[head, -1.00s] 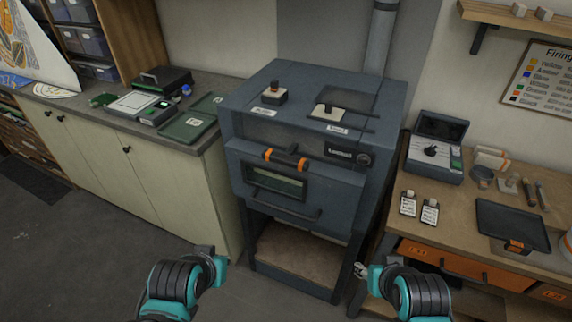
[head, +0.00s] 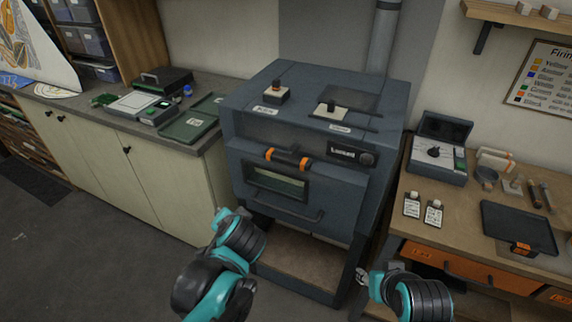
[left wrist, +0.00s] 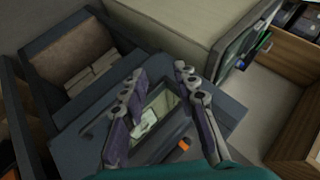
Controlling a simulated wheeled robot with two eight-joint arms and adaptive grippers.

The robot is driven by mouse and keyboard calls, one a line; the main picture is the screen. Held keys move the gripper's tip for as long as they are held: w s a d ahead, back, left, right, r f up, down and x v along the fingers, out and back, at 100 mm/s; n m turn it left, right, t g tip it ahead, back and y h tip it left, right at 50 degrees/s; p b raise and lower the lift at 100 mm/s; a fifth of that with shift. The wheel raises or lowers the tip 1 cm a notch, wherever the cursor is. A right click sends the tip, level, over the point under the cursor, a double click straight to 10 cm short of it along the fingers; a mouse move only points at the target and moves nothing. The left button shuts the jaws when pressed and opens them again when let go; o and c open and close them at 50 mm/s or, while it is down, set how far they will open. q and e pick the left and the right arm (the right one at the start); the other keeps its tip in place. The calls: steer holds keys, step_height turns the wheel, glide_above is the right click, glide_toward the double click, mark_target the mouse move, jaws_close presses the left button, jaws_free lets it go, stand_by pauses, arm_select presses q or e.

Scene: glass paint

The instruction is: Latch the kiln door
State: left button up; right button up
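The blue-grey kiln (head: 385,125) stands in the middle of the head view. Its door (head: 335,200) looks closed, with a small window (head: 275,180) and a bar handle (head: 290,212) below it. A dark latch handle with orange ends (head: 288,158) lies across the door's top, above the window. My left gripper (left wrist: 160,72) is open and empty in the left wrist view, its fingers over the window (left wrist: 155,112). An orange latch end (left wrist: 184,145) shows near its base. In the head view my left arm is low before the kiln. My right gripper (head: 362,276) is small and partly hidden at the kiln's lower right.
A low cabinet (head: 160,185) adjoins the kiln on the left. A wooden workbench (head: 455,222) with a control box (head: 436,152) and a dark tray (head: 518,228) stands on the right. Two knobs (head: 277,90) (head: 331,106) sit on the kiln top. Floor in front is clear.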

arm_select(q)
steer(key=w+d+r+m+t+y+b, duration=0.25)
steer(key=w+d+m+t, duration=0.2)
steer(key=w+d, duration=0.5)
steer(key=m+t, duration=0.3)
steer(key=t, duration=0.1)
glide_toward(288, 164)
steer(key=shift+g+y, duration=0.25)
steer(key=x, duration=0.4)
steer(key=shift+w+d+r, duration=0.1)
steer(key=shift+d+r, duration=0.05)
steer(key=shift+d, duration=0.05)
steer(key=b+x, duration=0.2)
steer(key=x, duration=0.5)
steer(key=shift+w+a, duration=0.1)
steer(key=shift+w, duration=0.2)
jaws_close()
